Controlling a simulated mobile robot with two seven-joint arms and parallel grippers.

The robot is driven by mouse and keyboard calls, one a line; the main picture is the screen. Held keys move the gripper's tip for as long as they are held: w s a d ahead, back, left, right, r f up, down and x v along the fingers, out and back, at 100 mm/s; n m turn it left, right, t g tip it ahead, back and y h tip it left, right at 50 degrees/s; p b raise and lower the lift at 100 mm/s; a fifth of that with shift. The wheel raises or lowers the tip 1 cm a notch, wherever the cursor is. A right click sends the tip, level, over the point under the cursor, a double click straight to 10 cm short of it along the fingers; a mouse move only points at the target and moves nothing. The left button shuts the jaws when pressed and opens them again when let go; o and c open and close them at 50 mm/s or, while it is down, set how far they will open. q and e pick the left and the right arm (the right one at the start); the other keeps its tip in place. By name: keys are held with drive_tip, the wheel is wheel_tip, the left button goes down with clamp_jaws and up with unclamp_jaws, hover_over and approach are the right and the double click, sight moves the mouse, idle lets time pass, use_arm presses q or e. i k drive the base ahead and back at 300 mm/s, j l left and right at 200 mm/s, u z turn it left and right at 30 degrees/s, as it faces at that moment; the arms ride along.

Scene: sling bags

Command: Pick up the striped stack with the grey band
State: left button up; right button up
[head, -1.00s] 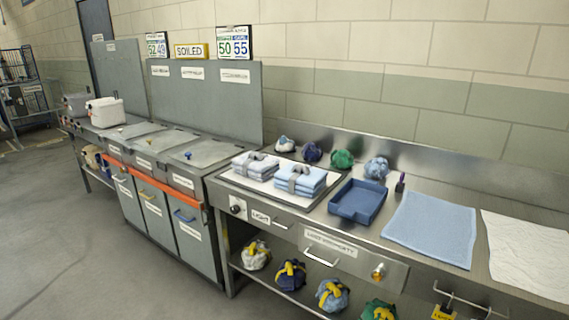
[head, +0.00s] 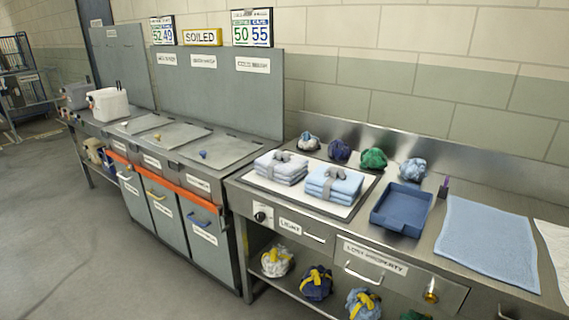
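Two folded stacks tied with grey bands lie on a light panel with a dark frame (head: 262,187) on the steel counter. The right stack (head: 346,182) is light blue with paler layers. The left stack (head: 270,168) looks whiter, with blue-grey layers. Each has a grey band with a knot on top. Stripes are too fine to make out clearly at this distance. The two stacks sit side by side with a narrow gap. Neither of my grippers shows in the head view.
A blue tray (head: 380,222) stands right of the panel, and a blue towel (head: 490,240) lies beyond it. Several tied bundles, including a green one (head: 374,159), line the back. Lidded bins (head: 232,152) adjoin on the left. Floor at the front left (head: 90,240) is clear.

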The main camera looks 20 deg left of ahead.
sight(283, 168)
drive_tip(key=i+j, duration=0.15)
drive_tip(key=j, duration=0.3)
drive_tip(key=i+j+z, duration=0.15)
drive_tip(key=j, duration=0.3)
drive_tip(key=i+j, duration=0.1)
drive_tip(key=j, duration=0.3)
drive_tip(key=i+j+z, duration=0.1)
drive_tip(key=j, duration=0.35)
drive_tip(key=i+j, duration=0.1)
drive_tip(key=j, duration=0.35)
drive_tip(key=i+j, duration=0.1)
drive_tip(key=j, duration=0.35)
drive_tip(key=i+j, duration=0.1)
drive_tip(key=j, duration=0.35)
drive_tip(key=i+j, duration=0.1)
drive_tip(key=j, duration=0.4)
